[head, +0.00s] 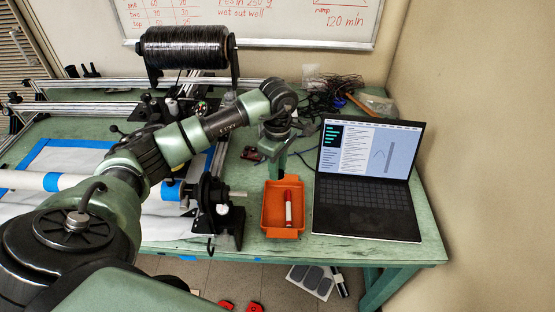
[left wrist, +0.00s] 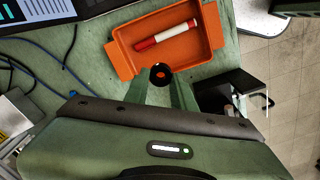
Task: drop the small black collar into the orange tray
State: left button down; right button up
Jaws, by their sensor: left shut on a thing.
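My left gripper (head: 281,165) hangs down behind the orange tray (head: 271,211) in the head view. In the left wrist view its two fingers are shut on the small black collar (left wrist: 160,76), a dark ring with a small reddish centre. The collar is too small to make out in the head view. In the left wrist view the collar appears at the near long edge of the orange tray (left wrist: 190,62), above the bench. A red and white marker (head: 288,208) lies inside the tray. My right gripper is not in view.
An open laptop (head: 367,180) stands right of the tray. A black clamp stand (head: 217,212) with a white roller is close on its left. A black fibre spool (head: 187,48) and tangled cables (head: 335,90) are behind. The bench's front edge is just before the tray.

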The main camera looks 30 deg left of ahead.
pick_arm(q)
notch_tip(320, 180, down, 6)
jog(key=b, duration=0.3)
jog(key=shift+w+d, duration=0.15)
jog(key=shift+d, duration=0.05)
jog(key=c, duration=1.1)
grip_release()
